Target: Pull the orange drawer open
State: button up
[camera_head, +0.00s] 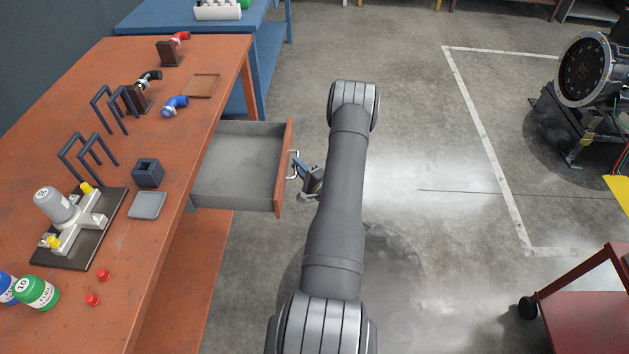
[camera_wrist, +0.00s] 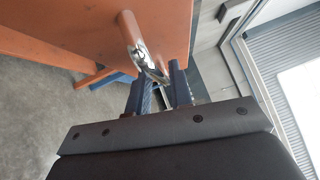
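The orange drawer (camera_head: 284,168) stands pulled out from the right side of the orange workbench, and its grey inside looks empty. Its metal handle (camera_head: 294,165) is on the drawer's front face. It also shows in the wrist view as a shiny bar (camera_wrist: 140,52). My gripper (camera_head: 303,170) is at the handle, partly hidden behind my arm in the head view. In the wrist view the two dark fingers (camera_wrist: 160,85) stand either side of the lower end of the handle. A narrow gap shows between them, and I cannot tell whether they press on the bar.
The orange workbench (camera_head: 185,235) carries blue racks, valve fittings, a grey canister assembly (camera_head: 72,225) and a green bottle (camera_head: 36,292). A red cart (camera_head: 590,310) stands at lower right and an engine (camera_head: 585,75) at upper right. The floor between is clear.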

jog(key=v, duration=1.6)
jog(key=shift+s, duration=0.2)
jog(key=x, duration=1.7)
jog(key=shift+w, duration=0.25)
jog(key=shift+s, duration=0.1)
jog(key=shift+s+d, duration=0.15)
jog(key=shift+d, duration=0.1)
jog(key=v, duration=1.6)
jog(key=shift+s, duration=0.3)
jog(key=shift+d, duration=0.1)
jog(key=shift+x, duration=8.5)
jog(key=shift+w+a+f, duration=0.1)
jog(key=shift+w+a, duration=0.1)
jog(key=shift+a, duration=0.05)
